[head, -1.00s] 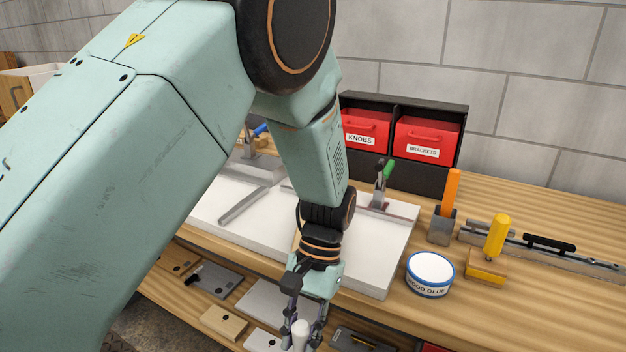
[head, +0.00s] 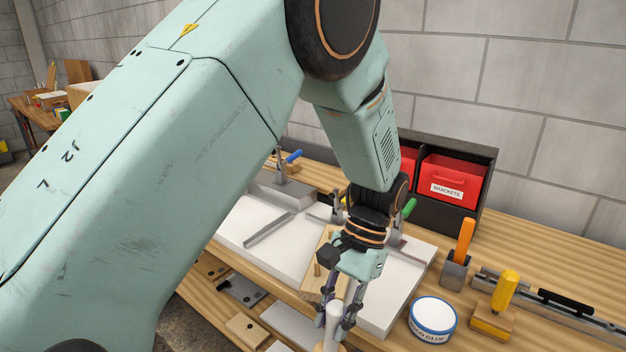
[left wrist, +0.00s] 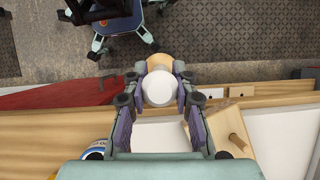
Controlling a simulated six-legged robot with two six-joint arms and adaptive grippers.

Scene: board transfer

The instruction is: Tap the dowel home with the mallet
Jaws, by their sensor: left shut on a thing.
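My left gripper (head: 338,318) is shut on the mallet (head: 332,322), around its white, round-ended part. It hangs in front of the bench's near edge. A tan wooden part of the mallet shows below the fingers, partly cut off by the frame. In the left wrist view the mallet's white end (left wrist: 160,88) sits between both fingers, with the tan part behind it. A wooden block (head: 311,290) lies on the white board, partly hidden by my gripper. The dowel (head: 317,269) stands up from it, and also shows in the left wrist view (left wrist: 237,142). My right gripper is not in view.
The white board (head: 275,238) carries clamps with blue and green handles. A wood glue tub (head: 433,318), an orange-handled tool (head: 464,241) and a yellow-handled tool (head: 506,290) stand to the right. Red bins (head: 452,182) stand behind. A lower shelf holds several flat pieces.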

